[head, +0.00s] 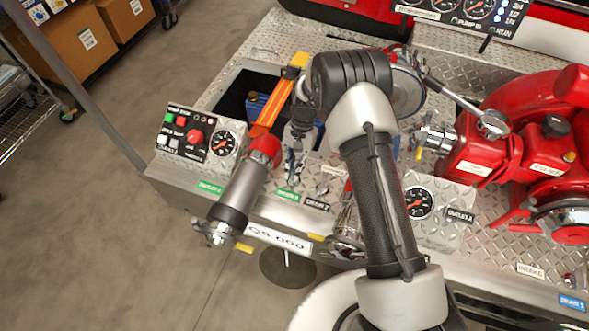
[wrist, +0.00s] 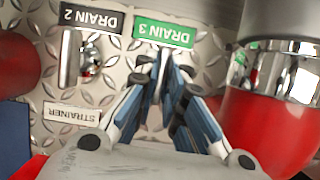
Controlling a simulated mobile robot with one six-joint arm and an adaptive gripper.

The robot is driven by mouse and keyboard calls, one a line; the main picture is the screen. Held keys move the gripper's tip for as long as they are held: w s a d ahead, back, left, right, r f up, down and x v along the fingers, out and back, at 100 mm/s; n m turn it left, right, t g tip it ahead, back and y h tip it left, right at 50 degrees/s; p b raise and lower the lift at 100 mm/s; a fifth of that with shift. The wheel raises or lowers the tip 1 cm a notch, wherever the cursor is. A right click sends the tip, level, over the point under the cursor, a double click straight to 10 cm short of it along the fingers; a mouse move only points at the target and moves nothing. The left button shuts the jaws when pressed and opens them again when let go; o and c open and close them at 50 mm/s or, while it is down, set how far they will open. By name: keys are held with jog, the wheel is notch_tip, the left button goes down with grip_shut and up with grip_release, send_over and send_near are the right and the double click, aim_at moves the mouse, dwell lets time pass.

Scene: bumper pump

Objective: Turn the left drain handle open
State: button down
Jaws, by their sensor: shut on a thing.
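My gripper (wrist: 163,68) is shut, its blue-grey fingers brought together just in front of the green DRAIN 3 label (wrist: 163,34). In the head view my gripper (head: 293,163) reaches down to the deck just behind that label (head: 288,194). The right drain handle (wrist: 78,60), a chrome T-shape by the black DRAIN 2 label (wrist: 91,17), stands apart from the fingers.
A red and chrome outlet pipe (wrist: 270,100) stands close beside the fingers. The wrist view also shows a STRAINER label (wrist: 72,117). A gauge panel (head: 200,138), an open bay (head: 238,97) and a red pump (head: 500,155) surround the arm in the head view.

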dwell(0.4)
jog(key=c, duration=1.7)
grip_release()
jog(key=v, duration=1.2)
jog(key=shift+r, duration=0.1)
